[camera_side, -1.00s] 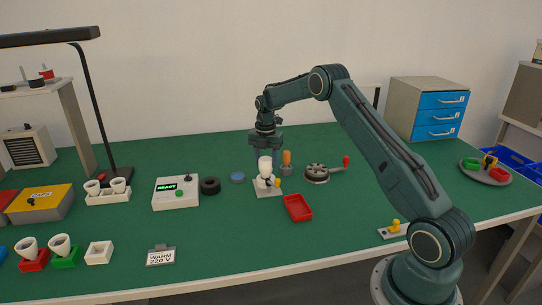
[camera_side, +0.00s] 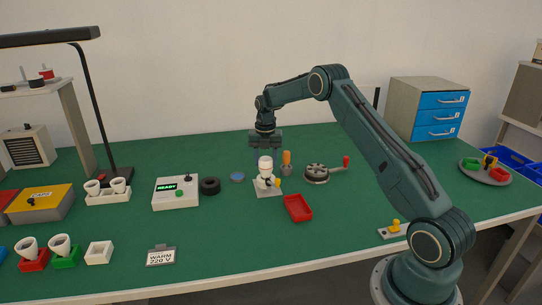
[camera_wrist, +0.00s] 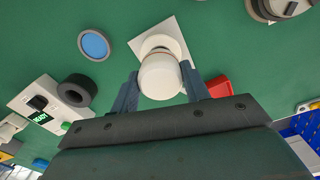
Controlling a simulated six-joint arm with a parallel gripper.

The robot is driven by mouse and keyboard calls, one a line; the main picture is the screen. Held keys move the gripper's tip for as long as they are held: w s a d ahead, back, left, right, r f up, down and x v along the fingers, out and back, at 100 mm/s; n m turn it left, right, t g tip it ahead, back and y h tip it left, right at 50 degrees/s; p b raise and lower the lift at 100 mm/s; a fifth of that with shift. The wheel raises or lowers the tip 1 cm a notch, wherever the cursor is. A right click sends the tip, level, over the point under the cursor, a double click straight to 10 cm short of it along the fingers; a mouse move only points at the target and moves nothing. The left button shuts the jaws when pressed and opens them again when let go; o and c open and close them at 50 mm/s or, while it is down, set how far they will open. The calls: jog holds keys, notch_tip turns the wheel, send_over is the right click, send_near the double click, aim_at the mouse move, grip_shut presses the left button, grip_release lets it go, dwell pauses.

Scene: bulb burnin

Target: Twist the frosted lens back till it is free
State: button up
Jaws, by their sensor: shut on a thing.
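The white frosted lens (camera_side: 265,163) stands upright on a white holder with a pale square base plate (camera_side: 268,193). In the wrist view the lens (camera_wrist: 160,76) is a rounded white cap between my two fingers. My gripper (camera_side: 266,157) points down from above and is shut on the lens; the wrist view shows a finger of my gripper (camera_wrist: 160,86) on either side of it. The lens still sits over its holder, and I cannot tell whether the thread between them is engaged.
A red tray (camera_side: 298,208) lies in front and right of the holder. An orange-handled tool (camera_side: 286,158) and a round grey device with a red-knobbed crank (camera_side: 317,174) stand to the right. A blue disc (camera_side: 237,177), black ring (camera_side: 210,186) and READY box (camera_side: 176,192) are to the left.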

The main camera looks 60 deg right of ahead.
aim_at(266, 158)
jog(key=shift+f+n, duration=0.1)
jog(key=shift+n, duration=0.2)
jog(key=shift+n, duration=1.2)
jog(key=o, duration=1)
jog(key=shift+r, duration=0.2)
notch_tip(266, 158, up, 14)
jog(key=shift+f, duration=0.25)
